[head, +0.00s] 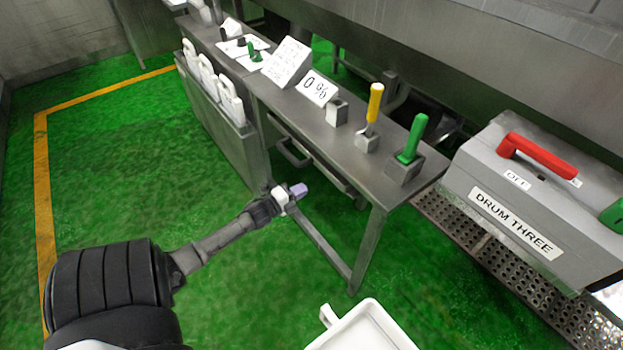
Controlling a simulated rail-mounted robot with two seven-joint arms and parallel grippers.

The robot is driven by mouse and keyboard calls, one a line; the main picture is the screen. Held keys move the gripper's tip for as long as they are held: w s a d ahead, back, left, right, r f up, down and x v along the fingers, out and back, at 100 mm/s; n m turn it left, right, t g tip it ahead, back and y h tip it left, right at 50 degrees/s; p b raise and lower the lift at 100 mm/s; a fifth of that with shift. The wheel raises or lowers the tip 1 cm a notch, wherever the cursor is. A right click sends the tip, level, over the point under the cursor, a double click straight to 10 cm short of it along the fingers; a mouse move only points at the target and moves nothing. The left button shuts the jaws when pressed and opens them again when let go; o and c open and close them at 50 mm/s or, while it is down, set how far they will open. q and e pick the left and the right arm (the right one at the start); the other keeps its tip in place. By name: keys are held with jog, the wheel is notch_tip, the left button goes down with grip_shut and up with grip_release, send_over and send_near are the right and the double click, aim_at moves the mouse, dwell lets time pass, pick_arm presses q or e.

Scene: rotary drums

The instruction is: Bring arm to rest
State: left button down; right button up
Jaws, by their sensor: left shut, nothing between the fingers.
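My left arm (215,240) comes in from the lower left and reaches toward the middle of the head view. My left gripper (298,190) is at its end, shut and empty. In the picture it sits in front of the near side of the metal table (345,165), over the green floor, and it holds nothing. Whether it touches the table frame cannot be told. My right gripper is not in the head view.
The "DRUM THREE" box (540,200) with a red handle (540,154) is right. A white tray (325,316) is below. Floor at left is clear.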

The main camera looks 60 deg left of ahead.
pick_arm(q)
jog(key=s, duration=0.2)
jog(key=s+d+p, duration=0.1)
jog(key=s, duration=0.2)
jog(key=shift+w, duration=0.1)
